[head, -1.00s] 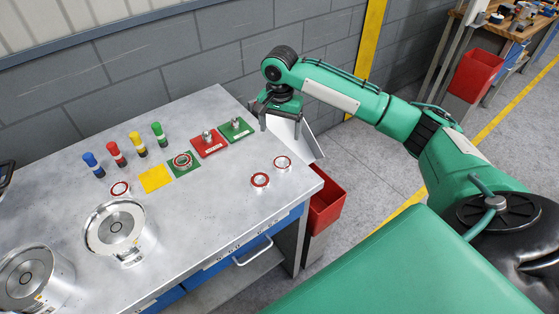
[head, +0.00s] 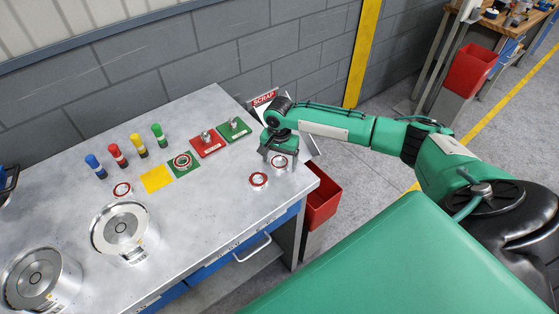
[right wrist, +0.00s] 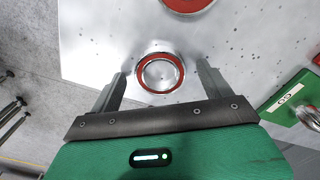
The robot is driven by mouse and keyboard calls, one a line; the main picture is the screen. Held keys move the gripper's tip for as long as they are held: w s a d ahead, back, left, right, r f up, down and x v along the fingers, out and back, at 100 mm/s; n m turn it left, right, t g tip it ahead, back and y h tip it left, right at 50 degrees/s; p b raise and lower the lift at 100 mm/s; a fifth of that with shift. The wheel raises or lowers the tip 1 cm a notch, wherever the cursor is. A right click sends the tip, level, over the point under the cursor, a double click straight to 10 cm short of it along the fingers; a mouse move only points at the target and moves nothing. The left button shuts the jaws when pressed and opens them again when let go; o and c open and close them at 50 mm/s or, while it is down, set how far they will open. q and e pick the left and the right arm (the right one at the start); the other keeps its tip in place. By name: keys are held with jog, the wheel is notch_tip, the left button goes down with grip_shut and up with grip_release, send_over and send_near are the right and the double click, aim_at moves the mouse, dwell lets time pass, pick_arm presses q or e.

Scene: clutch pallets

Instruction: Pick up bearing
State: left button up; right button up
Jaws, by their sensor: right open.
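A round silver bearing with a red ring (head: 280,163) lies near the bench's right edge. A second such bearing (head: 258,181) lies to its left and nearer the front. My right gripper (head: 279,157) is open and points down above the first bearing, a finger on either side of it. In the right wrist view that bearing (right wrist: 160,73) sits between the two spread fingers, apart from both. The second bearing (right wrist: 187,4) is cut off at that view's top edge. I cannot tell the exact height of the fingertips over the bench. My left gripper is not in view.
Green (head: 235,130) and red (head: 209,145) pallets with metal parts stand behind. A further bearing lies on a green pallet (head: 182,166), beside a yellow one (head: 156,179). Two metal housings (head: 121,229) stand front left. A red bin (head: 321,205) is beyond the right edge.

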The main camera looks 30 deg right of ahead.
jog(key=c, duration=1.2)
jog(key=shift+o, duration=0.2)
